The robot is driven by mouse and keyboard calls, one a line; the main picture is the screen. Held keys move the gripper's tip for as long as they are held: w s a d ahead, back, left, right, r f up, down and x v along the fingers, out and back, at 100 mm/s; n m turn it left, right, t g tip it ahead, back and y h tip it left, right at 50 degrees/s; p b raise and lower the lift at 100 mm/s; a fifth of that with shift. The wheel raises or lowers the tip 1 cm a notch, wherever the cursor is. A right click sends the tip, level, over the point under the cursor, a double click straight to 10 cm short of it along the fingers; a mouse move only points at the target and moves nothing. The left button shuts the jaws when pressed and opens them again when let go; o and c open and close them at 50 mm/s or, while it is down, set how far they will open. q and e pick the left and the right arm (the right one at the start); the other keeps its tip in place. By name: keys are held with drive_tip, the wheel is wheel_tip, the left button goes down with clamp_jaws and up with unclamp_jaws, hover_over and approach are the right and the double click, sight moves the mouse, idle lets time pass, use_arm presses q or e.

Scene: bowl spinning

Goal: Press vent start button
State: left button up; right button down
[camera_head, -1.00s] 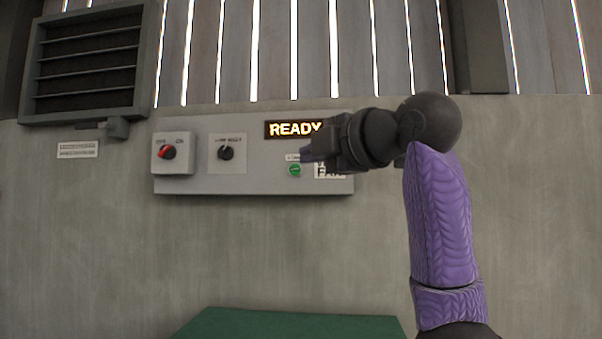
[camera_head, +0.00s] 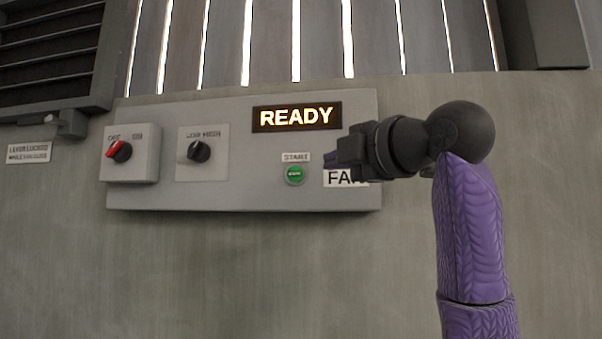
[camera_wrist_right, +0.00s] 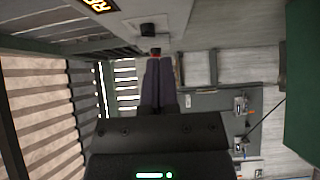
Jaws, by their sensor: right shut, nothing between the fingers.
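The green start button (camera_head: 295,174) sits under a "START" label on the grey control panel (camera_head: 250,195) on the wall. A lit "READY" display (camera_head: 296,117) is above it. My right gripper (camera_head: 330,160) is just right of the button, in front of the panel's right end, and partly covers the "FAN" label (camera_head: 338,178). The button is unobstructed in the head view; I cannot tell how far the fingertips are from the panel. In the right wrist view the fingers (camera_wrist_right: 158,66) are together and empty. My left gripper is not in view.
A red-and-black off/on knob (camera_head: 119,151) and a black low/high knob (camera_head: 199,151) stand out on the panel's left half. A louvred vent (camera_head: 50,55) is at upper left. The wall below the panel is clear.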

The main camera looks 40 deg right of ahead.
drive_tip(key=p, duration=0.5)
approach(290, 174)
drive_tip(key=w+a, duration=0.3)
drive_tip(key=w, duration=0.1)
drive_tip(key=w+d, duration=0.1)
drive_tip(key=w+d+p, duration=0.1)
drive_tip(key=d, duration=0.1)
drive_tip(key=shift+w+d+r, duration=0.1)
drive_tip(key=shift+w, duration=0.05)
drive_tip(key=shift+w+d, duration=0.15)
